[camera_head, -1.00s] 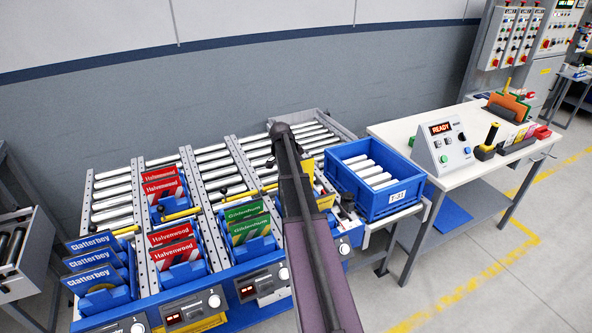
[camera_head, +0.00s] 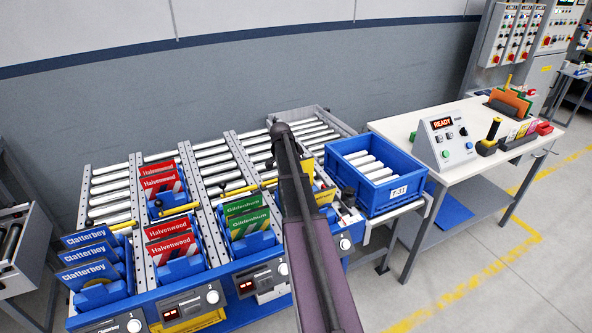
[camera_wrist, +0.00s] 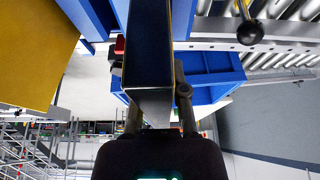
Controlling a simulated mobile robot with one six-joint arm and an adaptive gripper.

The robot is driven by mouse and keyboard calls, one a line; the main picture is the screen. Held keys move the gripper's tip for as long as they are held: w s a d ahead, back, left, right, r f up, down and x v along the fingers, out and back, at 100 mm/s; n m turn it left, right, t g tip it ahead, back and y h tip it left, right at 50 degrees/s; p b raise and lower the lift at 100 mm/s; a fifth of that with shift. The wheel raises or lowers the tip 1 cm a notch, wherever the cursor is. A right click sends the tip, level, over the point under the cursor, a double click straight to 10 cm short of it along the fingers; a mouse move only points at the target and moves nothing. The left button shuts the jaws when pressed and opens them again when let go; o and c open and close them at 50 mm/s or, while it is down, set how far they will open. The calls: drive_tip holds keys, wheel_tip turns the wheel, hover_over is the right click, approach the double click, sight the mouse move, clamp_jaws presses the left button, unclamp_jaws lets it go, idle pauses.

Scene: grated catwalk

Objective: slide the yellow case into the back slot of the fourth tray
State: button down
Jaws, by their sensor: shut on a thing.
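My gripper (camera_wrist: 158,110) is shut on a narrow case (camera_wrist: 148,75), seen nearly end-on in the wrist view, with a dark long face and a thin yellow edge; I take it for the yellow case. Blue tray walls show around and below it; I cannot tell whether it is inside a slot. In the head view my arm hides the gripper and most of the fourth tray, counted from the left. Yellow patches (camera_head: 324,196) show beside the arm there. A large yellow panel (camera_wrist: 35,50) fills the wrist view's upper left.
Blue trays at left hold blue Clatterbey cases (camera_head: 90,262), red Halvenwood cases (camera_head: 172,246) and green Gildenhum cases (camera_head: 249,224). A blue bin of rollers (camera_head: 400,196) stands right of my arm, near a white table (camera_head: 400,131) with a READY console (camera_head: 446,146).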

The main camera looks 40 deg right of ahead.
drive_tip(key=shift+f+b, duration=0.35)
drive_tip(key=shift+f, duration=0.1)
idle(0.3)
drive_tip(key=c, duration=0.6)
unclamp_jaws()
drive_tip(key=o, duration=0.4)
drive_tip(key=shift+o, duration=0.2)
drive_tip(key=shift+s, duration=0.1)
drive_tip(key=shift+r, duration=0.1)
